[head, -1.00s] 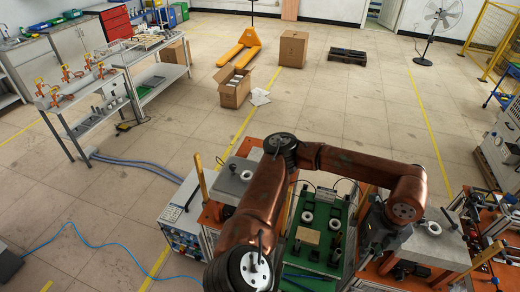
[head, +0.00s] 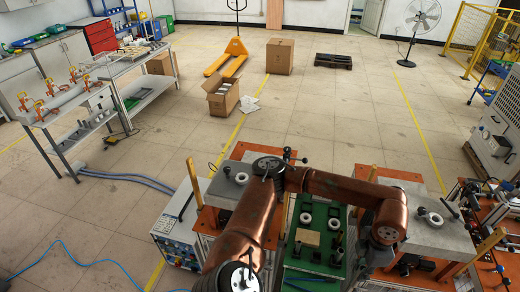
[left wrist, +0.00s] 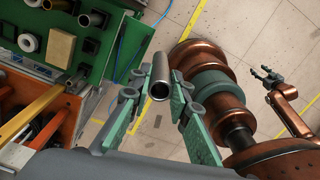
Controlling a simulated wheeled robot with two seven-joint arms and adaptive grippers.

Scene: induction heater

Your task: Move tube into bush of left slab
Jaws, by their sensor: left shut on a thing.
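My left gripper (left wrist: 158,100) is shut on a grey metal tube (left wrist: 160,78). The tube sits between the pads with its hollow end facing the camera. In the head view my left gripper (head: 362,265) is partly hidden by its arm, right of the green board. The left slab (head: 224,186) is a grey block at left, partly covered by my arm. Its bush (head: 243,177) is a pale ring on top. My right gripper (left wrist: 269,76) shows small in the left wrist view. Its fingers look apart and empty.
A green board (head: 323,255) holds white rings (head: 306,218) and a wooden block (head: 307,237). More tubes (left wrist: 97,18) stand on it in the left wrist view. A right slab (head: 415,236) bears another ring. Yellowish posts stand beside the slabs.

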